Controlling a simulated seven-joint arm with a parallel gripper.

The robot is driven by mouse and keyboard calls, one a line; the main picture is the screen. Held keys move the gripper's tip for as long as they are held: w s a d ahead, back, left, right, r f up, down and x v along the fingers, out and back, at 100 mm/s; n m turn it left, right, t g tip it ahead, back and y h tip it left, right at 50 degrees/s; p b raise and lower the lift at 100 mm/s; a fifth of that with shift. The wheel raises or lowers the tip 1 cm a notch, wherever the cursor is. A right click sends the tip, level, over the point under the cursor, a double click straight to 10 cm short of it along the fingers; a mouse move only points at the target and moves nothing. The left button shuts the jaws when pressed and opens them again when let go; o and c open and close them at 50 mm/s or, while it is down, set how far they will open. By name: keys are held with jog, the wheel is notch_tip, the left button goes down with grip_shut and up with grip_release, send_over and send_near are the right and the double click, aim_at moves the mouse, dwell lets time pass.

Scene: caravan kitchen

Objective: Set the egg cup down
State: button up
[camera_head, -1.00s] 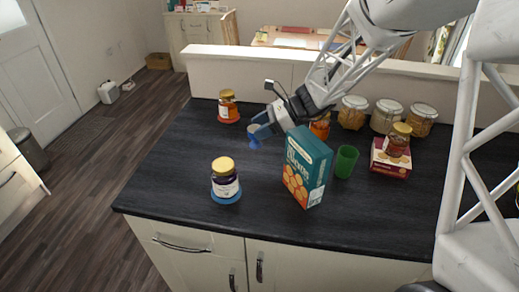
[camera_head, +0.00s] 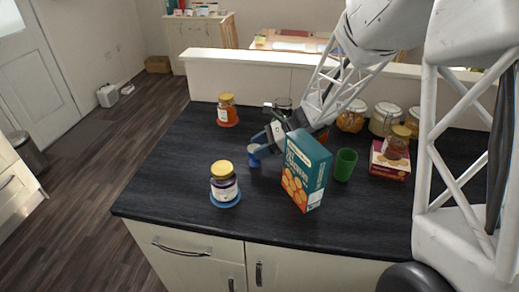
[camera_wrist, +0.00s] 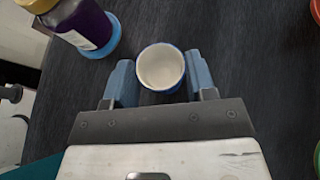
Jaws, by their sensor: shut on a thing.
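The egg cup (camera_head: 254,155) is small and blue outside, with a white inside that shows in the wrist view (camera_wrist: 161,66). My gripper (camera_head: 263,151) has its blue fingers on either side of the cup and is shut on it. In the wrist view my gripper (camera_wrist: 161,82) holds the cup upright between its fingertips. The cup is at or just above the dark worktop (camera_head: 180,165), left of the teal cracker box (camera_head: 306,172). I cannot tell whether its base touches the worktop.
A purple jar (camera_head: 224,184) on a blue coaster stands in front, left of the cup. An orange jar (camera_head: 227,108) is behind it. Worktop at the left is clear.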

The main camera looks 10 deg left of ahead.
jog(key=shift+f, duration=0.55)
jog(key=o, duration=0.9)
jog(key=shift+f, duration=0.1)
jog(key=shift+o, duration=0.2)
jog(key=v, duration=1.2)
